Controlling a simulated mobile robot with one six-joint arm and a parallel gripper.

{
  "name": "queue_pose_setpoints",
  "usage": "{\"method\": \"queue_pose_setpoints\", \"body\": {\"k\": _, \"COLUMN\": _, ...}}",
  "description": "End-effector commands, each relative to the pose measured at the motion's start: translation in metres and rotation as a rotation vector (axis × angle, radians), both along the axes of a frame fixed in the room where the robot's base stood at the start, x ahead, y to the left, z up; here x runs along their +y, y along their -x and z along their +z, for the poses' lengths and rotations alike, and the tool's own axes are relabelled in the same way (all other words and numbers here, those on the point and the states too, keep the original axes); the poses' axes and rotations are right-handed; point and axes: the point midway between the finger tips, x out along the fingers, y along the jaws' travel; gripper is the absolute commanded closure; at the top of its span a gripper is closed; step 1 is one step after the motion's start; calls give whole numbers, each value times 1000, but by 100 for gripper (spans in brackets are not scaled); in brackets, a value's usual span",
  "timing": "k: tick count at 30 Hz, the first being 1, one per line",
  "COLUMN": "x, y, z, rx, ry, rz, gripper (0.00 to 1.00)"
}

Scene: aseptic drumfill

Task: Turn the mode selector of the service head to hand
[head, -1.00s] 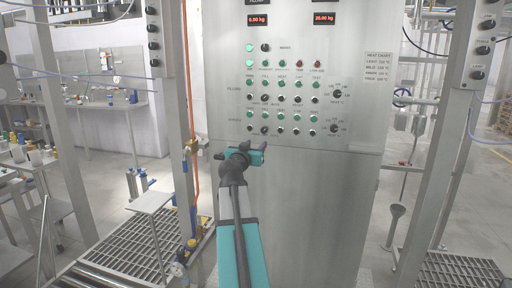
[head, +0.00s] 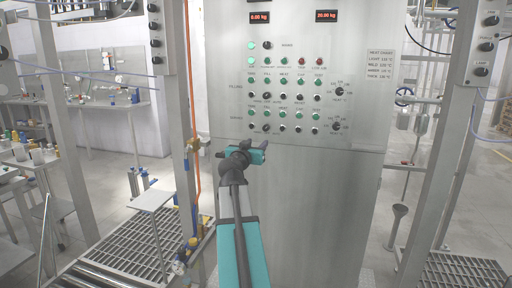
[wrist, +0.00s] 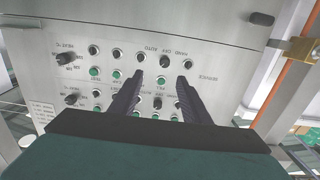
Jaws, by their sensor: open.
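The service head's mode selector (head: 266,128) is a dark knob in the lowest row of the panel, second from the left. In the wrist view, which shows the panel upside down, the mode selector (wrist: 163,62) sits by the lettering HAND OFF AUTO, near the SERVICE label. Its exact pointer angle is too small to tell. My gripper (head: 243,152) is in front of the panel, just below the lowest row in the head view. In the wrist view my gripper (wrist: 160,78) is open and empty, with the selector just beyond and between its fingertips.
Several green buttons (head: 282,114) and black knobs lie close around the selector. A similar filling row with its own selector (head: 267,95) is above. Larger heat dials (head: 336,126) are at the right. A post with an orange pipe (head: 196,110) stands left of the cabinet.

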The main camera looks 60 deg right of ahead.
Motion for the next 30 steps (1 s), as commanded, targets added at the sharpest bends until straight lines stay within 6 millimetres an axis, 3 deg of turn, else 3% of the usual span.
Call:
{"method": "queue_pose_setpoints", "body": {"k": 14, "x": 9, "y": 3, "z": 0, "rx": 0, "ry": 0, "rz": 1, "gripper": 57}}
{"method": "queue_pose_setpoints", "body": {"k": 30, "x": 65, "y": 20, "z": 0, "rx": -1, "ry": 1, "rz": 1, "gripper": 57}}
